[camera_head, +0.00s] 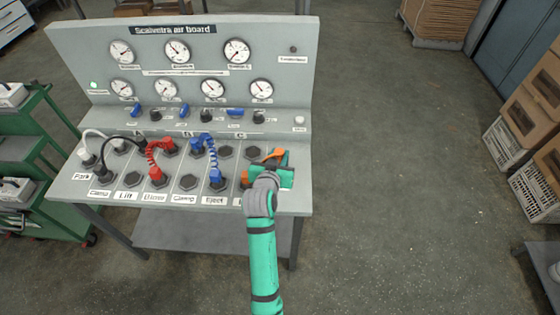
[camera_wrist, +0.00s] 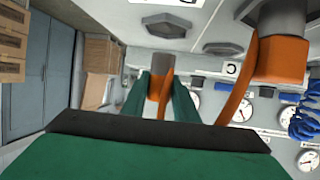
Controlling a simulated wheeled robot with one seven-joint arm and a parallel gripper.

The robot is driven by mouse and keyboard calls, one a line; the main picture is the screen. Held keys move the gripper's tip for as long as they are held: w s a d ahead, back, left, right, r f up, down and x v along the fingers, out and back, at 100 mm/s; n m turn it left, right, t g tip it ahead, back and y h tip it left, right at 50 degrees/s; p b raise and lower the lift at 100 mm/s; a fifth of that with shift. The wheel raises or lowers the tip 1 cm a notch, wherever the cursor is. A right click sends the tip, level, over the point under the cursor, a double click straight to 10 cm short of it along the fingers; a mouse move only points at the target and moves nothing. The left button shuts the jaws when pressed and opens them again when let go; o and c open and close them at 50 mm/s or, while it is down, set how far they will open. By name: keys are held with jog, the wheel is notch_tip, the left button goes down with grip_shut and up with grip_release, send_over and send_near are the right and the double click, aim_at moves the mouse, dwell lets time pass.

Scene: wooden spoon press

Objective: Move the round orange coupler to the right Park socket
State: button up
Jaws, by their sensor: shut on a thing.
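My gripper (camera_head: 280,163) is over the right end of the sloped panel. An orange hose (camera_wrist: 238,88) leads to a second, nearer orange coupler (camera_wrist: 284,60) with a grey end, seated at the panel. Orange also shows beside my gripper in the head view (camera_head: 273,154). The left Park label (camera_head: 82,177) is readable. The right Park socket cannot be made out; my arm covers part of that end.
The air board (camera_head: 180,57) with gauges rises behind. A red coiled hose (camera_head: 152,153) and a blue coiled hose (camera_head: 211,150) lie left of my gripper. Bare hex sockets (camera_head: 227,152) are nearby. Open floor (camera_head: 400,170) lies to the right.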

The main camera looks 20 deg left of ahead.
aim_at(280, 162)
jog(key=shift+w+f, duration=0.35)
notch_tip(280, 162, down, 3)
jog(key=shift+w+f, duration=0.1)
jog(key=shift+f, duration=0.05)
jog(key=o, duration=1.1)
jog(key=shift+f, duration=0.15)
